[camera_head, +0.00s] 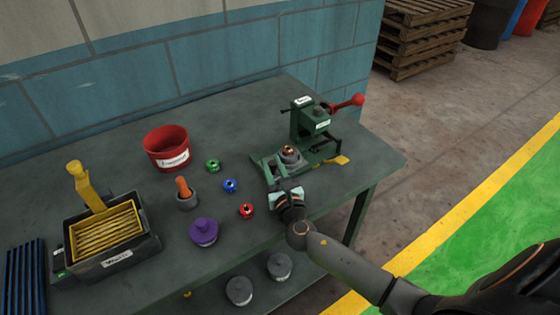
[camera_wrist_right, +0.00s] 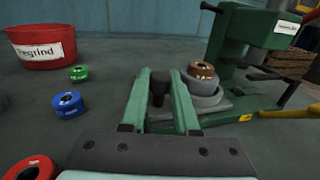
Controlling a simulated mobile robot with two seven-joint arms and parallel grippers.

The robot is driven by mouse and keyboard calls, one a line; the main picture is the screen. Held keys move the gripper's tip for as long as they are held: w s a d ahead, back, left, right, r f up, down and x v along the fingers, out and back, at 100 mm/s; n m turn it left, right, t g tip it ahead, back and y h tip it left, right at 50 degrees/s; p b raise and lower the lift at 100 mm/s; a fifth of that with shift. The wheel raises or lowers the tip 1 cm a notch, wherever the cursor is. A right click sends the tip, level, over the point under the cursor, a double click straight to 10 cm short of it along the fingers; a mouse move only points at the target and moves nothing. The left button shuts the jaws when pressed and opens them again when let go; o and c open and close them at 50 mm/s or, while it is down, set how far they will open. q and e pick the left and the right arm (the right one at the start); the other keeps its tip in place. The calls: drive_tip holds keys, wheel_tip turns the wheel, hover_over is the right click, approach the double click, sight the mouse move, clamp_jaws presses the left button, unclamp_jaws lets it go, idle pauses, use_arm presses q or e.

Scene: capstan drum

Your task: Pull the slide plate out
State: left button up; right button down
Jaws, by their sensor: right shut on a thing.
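A green press (camera_head: 311,122) with a red-knobbed lever stands at the back right of the bench. Its slide plate (camera_head: 264,165) lies low at the press's front left, beside a grey round seat (camera_head: 291,160) holding a copper-coloured ring (camera_head: 288,150). The ring and seat also show in the right wrist view (camera_wrist_right: 201,70). My right gripper (camera_head: 278,182) is at the near end of the plate. In the right wrist view its fingers (camera_wrist_right: 160,90) are shut on a dark upright knob (camera_wrist_right: 159,82). The fingers hide part of the plate. My left gripper is not in view.
Green, blue and red rings (camera_head: 230,186) lie left of the gripper. The bench front edge is close to the arm.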

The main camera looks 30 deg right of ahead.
drive_tip(key=shift+a, duration=0.35)
drive_tip(key=c, duration=0.9)
unclamp_jaws()
drive_tip(key=shift+s, duration=0.15)
drive_tip(key=shift+s+f, duration=0.1)
drive_tip(key=shift+s, duration=0.15)
drive_tip(key=s, duration=0.4)
drive_tip(key=s+a, duration=0.1)
drive_tip(key=s, duration=0.2)
drive_tip(key=s+a, duration=0.1)
drive_tip(key=s, duration=0.3)
drive_tip(key=shift+s+b, duration=0.35)
drive_tip(key=shift+b, duration=0.05)
drive_tip(key=shift+a, duration=0.1)
